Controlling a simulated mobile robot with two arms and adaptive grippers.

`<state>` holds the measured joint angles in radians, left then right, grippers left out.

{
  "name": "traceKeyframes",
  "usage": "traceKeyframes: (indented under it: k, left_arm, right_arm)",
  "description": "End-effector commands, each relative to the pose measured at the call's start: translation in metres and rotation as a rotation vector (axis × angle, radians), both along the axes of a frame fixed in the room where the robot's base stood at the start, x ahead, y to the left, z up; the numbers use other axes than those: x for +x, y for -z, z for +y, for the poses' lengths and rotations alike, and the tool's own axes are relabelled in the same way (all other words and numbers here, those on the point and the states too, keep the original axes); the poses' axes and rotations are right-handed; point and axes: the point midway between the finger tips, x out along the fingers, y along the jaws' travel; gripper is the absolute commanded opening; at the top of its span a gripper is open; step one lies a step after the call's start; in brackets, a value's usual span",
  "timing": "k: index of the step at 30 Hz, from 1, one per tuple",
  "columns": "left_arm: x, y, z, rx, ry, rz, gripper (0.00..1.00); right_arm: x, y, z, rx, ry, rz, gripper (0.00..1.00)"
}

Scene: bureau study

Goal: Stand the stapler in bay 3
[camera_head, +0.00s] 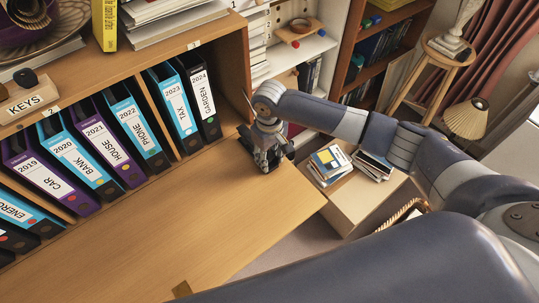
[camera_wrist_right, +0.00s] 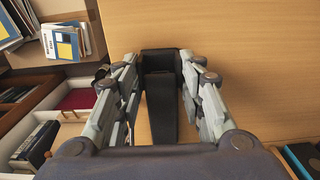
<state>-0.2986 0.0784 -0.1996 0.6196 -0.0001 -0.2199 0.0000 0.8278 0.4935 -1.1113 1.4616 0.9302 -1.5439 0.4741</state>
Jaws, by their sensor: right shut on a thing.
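My right gripper (camera_head: 266,150) is shut on the black stapler. It is low over the right part of the desk top, just outside the cabinet's right end wall. In the right wrist view the stapler (camera_wrist_right: 161,112) lies lengthwise between the fingers of the gripper (camera_wrist_right: 162,70), with wood behind it. In the head view the fingers mostly hide it, and I cannot tell whether it touches the desk. Bay 3, under the tag 3 (camera_head: 193,44), holds the TAX binder (camera_head: 178,108) and the GARDEN binder (camera_head: 204,98). My left gripper is out of view.
Bay 3 has a narrow free space right of the GARDEN binder, before the end wall (camera_head: 237,75). Bay 2 (camera_head: 47,112) holds several binders. The desk top (camera_head: 190,215) is mostly clear. A box with books (camera_head: 331,160) stands beyond its right edge.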

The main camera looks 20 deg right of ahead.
Motion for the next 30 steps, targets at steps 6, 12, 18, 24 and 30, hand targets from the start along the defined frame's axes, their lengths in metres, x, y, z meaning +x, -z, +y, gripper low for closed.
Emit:
traceKeyframes:
  k: [6,12,18,24,30]
  left_arm:
    - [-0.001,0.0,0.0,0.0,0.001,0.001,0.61]
    - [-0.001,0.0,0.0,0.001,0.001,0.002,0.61]
    - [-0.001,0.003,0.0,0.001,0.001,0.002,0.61]
    - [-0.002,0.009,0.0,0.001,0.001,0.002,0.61]
    - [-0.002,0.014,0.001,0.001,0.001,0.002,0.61]
  right_arm:
    - [0.0,0.001,0.0,0.0,0.0,0.0,0.56]
    - [0.0,0.001,0.0,0.0,0.0,0.0,0.56]
    - [0.001,-0.013,0.0,0.001,0.0,-0.002,0.56]
    - [0.001,-0.054,0.0,0.002,-0.001,-0.006,0.56]
    - [0.001,-0.095,0.001,0.002,-0.001,-0.002,0.56]
